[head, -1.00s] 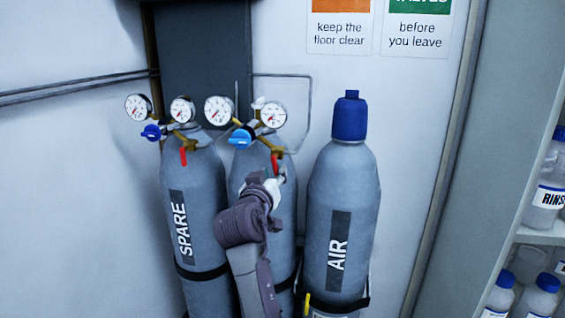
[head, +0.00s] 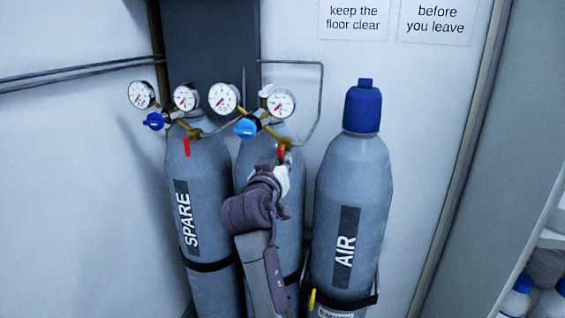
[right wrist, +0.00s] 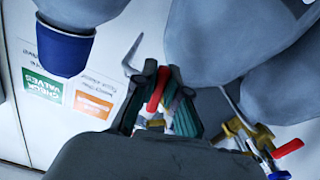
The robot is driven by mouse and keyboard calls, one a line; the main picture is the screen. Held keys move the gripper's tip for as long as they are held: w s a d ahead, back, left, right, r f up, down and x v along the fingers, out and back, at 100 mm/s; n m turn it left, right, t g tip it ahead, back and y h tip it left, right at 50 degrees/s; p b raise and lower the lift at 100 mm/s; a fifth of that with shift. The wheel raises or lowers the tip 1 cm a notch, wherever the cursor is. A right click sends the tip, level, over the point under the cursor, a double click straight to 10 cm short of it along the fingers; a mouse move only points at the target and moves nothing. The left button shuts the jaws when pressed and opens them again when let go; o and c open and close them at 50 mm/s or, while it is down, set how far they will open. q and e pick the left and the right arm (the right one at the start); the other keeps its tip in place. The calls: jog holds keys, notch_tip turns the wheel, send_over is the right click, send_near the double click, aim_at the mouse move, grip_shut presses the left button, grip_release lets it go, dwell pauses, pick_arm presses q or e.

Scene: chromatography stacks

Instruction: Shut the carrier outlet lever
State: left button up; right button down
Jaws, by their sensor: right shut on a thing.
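The carrier outlet lever is the red lever (head: 281,153) below the gauges of the middle cylinder (head: 290,221). It hangs roughly downward, with its lower end hidden by my gripper. In the right wrist view the red lever (right wrist: 157,91) shows between the two green-grey fingers. My right gripper (head: 282,163) reaches up from below in front of the cylinder and is shut on the lever. The right wrist view shows the same gripper (right wrist: 160,72) from behind, with brass and other fittings beyond the fingers. My left gripper is not in view.
The SPARE cylinder (head: 191,165) stands left, with its own red lever (head: 187,147) and blue knob (head: 154,121). A lighter blue knob (head: 247,128) is on the middle regulator. The capped AIR cylinder (head: 352,180) stands close on the right. A shelf with bottles is at far right.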

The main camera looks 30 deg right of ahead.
jog(key=shift+w+a+f+m+b, duration=0.15)
jog(key=shift+m+b, duration=0.35)
jog(key=shift+b, duration=0.45)
jog(key=shift+w+a+f+m+b, duration=0.15)
jog(key=shift+m+b, duration=0.35)
jog(key=shift+b, duration=0.4)
jog(key=shift+r+m, duration=0.15)
jog(key=shift+m, duration=0.15)
jog(key=shift+d+r, duration=0.1)
jog(key=shift+r, duration=0.05)
